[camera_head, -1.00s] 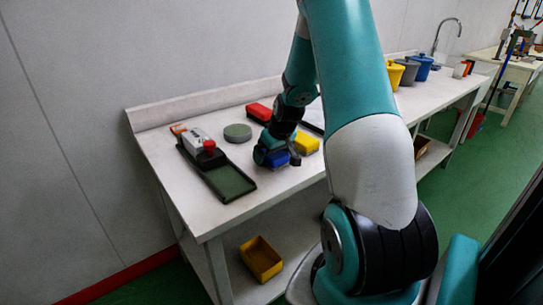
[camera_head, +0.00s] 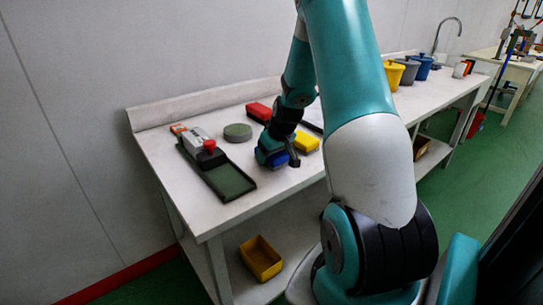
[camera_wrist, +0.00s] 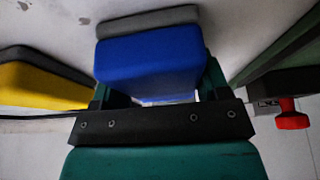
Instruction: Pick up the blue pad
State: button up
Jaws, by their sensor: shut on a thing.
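The blue pad (camera_wrist: 150,56) is a blue block with a grey layer on its far side, seen large in the wrist view between the fingers of my gripper (camera_wrist: 155,90). My gripper is shut on it. In the head view my gripper (camera_head: 275,158) is at the front part of the white table, and only a small part of the blue pad (camera_head: 278,160) shows under it. I cannot tell whether the pad touches the table.
A yellow pad (camera_head: 306,142) lies close to the right of my gripper and a red pad (camera_head: 259,112) behind it. A dark green tray (camera_head: 228,182) with a red-knobbed device (camera_head: 203,142) is to the left. A round grey-green disc (camera_head: 237,132) lies between. Pots (camera_head: 410,70) stand far right.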

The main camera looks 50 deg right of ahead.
notch_tip(320, 180, up, 20)
dwell(0.5)
jog(key=shift+o, duration=1.3)
jog(key=shift+c, duration=0.7)
